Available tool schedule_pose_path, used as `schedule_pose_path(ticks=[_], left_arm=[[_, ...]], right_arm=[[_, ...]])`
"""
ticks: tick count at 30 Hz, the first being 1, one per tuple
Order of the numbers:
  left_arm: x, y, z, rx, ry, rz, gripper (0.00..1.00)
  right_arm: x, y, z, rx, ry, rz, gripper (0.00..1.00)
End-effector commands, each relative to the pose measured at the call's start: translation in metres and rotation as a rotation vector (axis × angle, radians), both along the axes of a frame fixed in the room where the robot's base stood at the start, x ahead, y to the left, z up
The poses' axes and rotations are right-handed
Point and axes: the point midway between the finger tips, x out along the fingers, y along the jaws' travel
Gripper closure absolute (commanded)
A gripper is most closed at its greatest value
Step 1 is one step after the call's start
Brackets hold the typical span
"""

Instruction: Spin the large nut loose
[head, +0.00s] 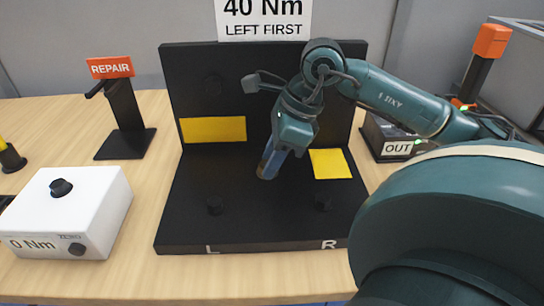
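A black fixture (200,235) with an upright back panel stands on the table, its front edge marked L and R. I cannot tell whether either is the large nut; no nut shows clearly. My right gripper (268,168) points down over the middle of the base, between and behind these two pieces. Its narrow blue tip has a brownish end, and I cannot tell whether it holds anything. My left gripper is not in view.
A white box (105,205) reading 0 Nm stands at left, a black stand with an orange REPAIR sign (110,67) behind it. A dark OUT box (385,135) is at right. A sign (264,18) reads 40 Nm LEFT FIRST. Yellow patches (212,130) mark the fixture.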

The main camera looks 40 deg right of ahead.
Motion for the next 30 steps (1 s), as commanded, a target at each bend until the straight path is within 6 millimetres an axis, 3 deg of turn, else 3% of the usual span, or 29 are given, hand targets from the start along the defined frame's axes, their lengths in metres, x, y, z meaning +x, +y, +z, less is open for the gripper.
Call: schedule_pose_path(ticks=[6,17,30], left_arm=[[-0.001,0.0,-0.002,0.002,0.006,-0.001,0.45],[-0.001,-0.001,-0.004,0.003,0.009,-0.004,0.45],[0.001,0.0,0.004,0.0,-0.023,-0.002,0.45]], right_arm=[[0.0,0.0,0.0,0.0,0.0,-0.001,0.51],[-0.002,-0.003,0.008,-0.002,0.0,-0.003,0.51],[-0.024,-0.029,0.092,-0.002,-0.004,-0.004,0.51]])
